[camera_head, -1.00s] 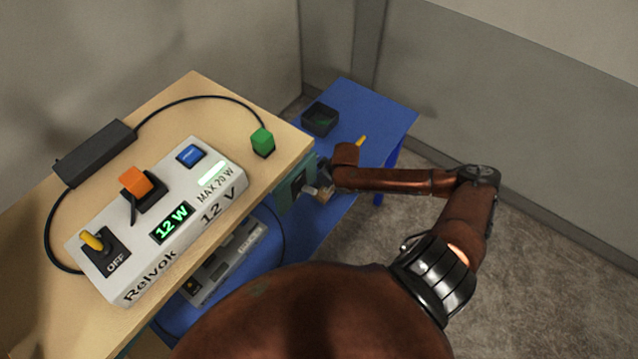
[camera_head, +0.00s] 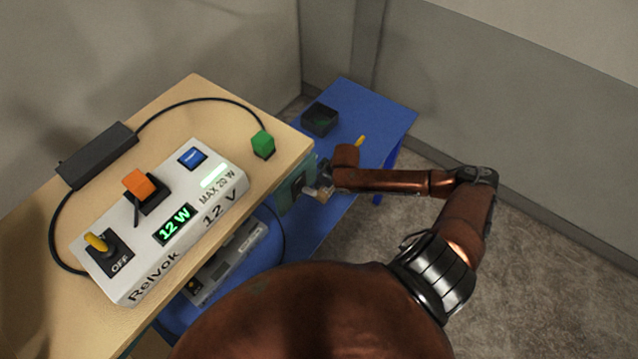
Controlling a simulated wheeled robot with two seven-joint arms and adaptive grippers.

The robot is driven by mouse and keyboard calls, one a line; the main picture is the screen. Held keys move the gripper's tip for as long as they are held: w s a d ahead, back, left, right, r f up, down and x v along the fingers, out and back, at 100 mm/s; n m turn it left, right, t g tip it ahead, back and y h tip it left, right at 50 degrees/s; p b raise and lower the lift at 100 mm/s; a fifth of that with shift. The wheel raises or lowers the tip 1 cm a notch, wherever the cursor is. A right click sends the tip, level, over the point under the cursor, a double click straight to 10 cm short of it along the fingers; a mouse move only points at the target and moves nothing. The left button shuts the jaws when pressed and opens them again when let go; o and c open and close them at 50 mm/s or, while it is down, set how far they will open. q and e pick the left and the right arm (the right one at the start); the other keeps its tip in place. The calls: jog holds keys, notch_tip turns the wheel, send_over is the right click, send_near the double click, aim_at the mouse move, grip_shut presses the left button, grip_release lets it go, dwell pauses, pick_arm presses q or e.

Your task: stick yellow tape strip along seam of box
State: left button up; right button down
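I see no clear yellow tape strip and no box with a visible seam. A small yellow piece (camera_head: 360,141) shows on the blue table, partly hidden behind my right wrist; I cannot tell what it is. My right gripper (camera_head: 318,188) is at the right end of the wooden table, beside a teal panel below the top. It is small and dark there, and I cannot tell whether its fingers are open or shut. A small tan patch shows at its fingers. My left gripper is not in view.
A white console (camera_head: 160,222) with an orange switch, yellow lever and blue button stands on the wooden table (camera_head: 200,95). A black adapter (camera_head: 97,155) and green plug (camera_head: 263,144) lie beside it. A dark open bin (camera_head: 320,119) stands on the blue table (camera_head: 385,112).

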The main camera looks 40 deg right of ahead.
jog(key=shift+f, duration=0.8)
dwell(1.4)
jog(key=c, duration=2.1)
grip_release()
jog(key=shift+r, duration=0.1)
